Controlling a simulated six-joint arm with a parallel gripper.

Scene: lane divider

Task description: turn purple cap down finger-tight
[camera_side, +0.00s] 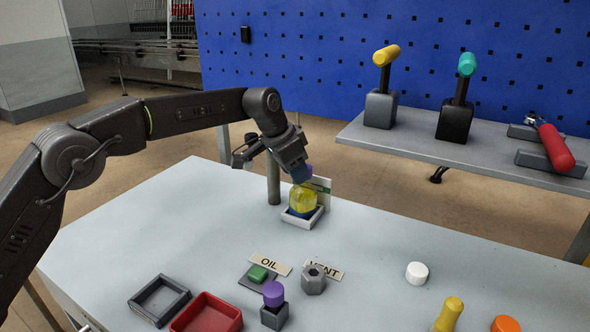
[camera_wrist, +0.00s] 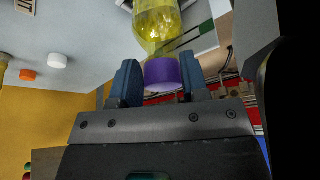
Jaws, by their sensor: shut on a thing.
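A yellow see-through bottle (camera_side: 302,202) stands upright in a low white holder (camera_side: 301,220) at the back of the bench. The purple cap (camera_side: 305,172) is at its top, partly hidden by my fingers in the side view. In the wrist view the purple cap (camera_wrist: 162,74) sits between two blue finger pads, against the neck end of the bottle (camera_wrist: 157,28). My gripper (camera_wrist: 160,80) is shut on the cap and comes in from above left in the side view (camera_side: 302,174). How far the cap is seated on the thread cannot be told.
A grey post (camera_side: 273,178) and a small sign (camera_side: 320,185) stand close to the bottle. A purple knob on a grey block (camera_side: 273,294), a hex nut (camera_side: 313,279) and trays (camera_side: 208,315) occupy the front. The bench's left part is clear.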

